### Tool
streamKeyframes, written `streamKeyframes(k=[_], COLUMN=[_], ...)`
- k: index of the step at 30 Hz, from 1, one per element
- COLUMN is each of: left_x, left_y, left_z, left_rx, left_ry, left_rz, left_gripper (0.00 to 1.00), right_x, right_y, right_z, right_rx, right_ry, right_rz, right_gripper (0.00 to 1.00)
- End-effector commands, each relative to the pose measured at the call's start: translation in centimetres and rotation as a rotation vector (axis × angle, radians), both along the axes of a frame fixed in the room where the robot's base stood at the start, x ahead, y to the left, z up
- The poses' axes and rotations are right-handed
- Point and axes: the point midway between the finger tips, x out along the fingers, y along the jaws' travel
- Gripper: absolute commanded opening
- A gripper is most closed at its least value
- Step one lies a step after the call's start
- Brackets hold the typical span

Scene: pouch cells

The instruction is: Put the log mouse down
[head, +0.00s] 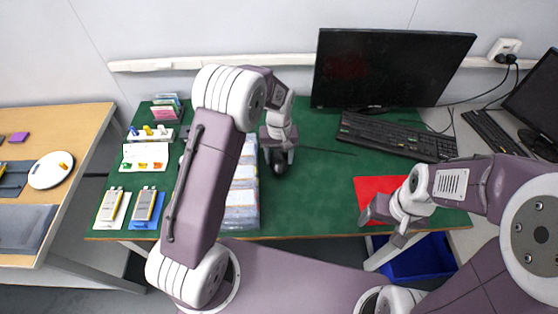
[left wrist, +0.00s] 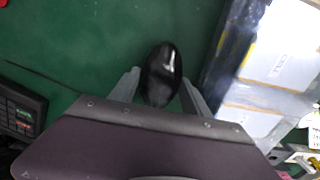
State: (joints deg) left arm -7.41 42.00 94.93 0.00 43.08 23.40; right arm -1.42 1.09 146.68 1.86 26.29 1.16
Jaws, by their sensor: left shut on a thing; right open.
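The log mouse (left wrist: 161,75) is a glossy black computer mouse. In the left wrist view it sits between the two fingers of my left gripper (left wrist: 158,95), which is shut on it. In the head view the mouse (head: 280,168) shows at the tips of my left gripper (head: 278,156), over the green mat right of the clear-covered box. I cannot tell whether the mouse touches the mat. My right gripper (head: 387,222) is open and empty near the front edge of the red mat (head: 372,186).
A black keyboard (head: 398,136) and monitor (head: 388,68) stand at the back right. Pouch cells (head: 144,205) lie on the left. A blue bin (head: 418,258) is below the front edge. Green mat (head: 320,200) is clear right of the mouse.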

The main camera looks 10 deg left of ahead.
Motion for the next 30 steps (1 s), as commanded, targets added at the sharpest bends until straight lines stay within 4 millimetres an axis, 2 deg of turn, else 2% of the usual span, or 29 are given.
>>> streamKeyframes(k=[3,12,18,23,30], left_x=[0.0,-1.3,-1.9,-2.1,-2.1], left_y=[-0.5,-7.6,-10.7,-11.5,-11.5], left_z=[2.4,6.5,8.4,8.8,8.9], left_rx=[-0.001,-0.001,0.0,0.0,0.0], left_ry=[-0.004,-0.003,-0.002,0.0,0.0], left_rz=[-0.003,-0.005,-0.003,-0.001,0.0], left_gripper=[0.13,0.13,0.13,0.13,0.13], right_x=[0.0,0.0,0.0,0.0,0.0], right_y=[0.0,0.0,0.0,0.0,0.0], right_z=[0.2,0.3,0.5,0.5,0.5], right_rx=[0.0,0.0,0.0,0.0,0.0], right_ry=[0.0,0.0,0.0,0.0,0.0], right_rz=[0.0,0.0,0.0,0.0,0.0], right_gripper=[0.77,0.77,0.77,0.77,0.77])
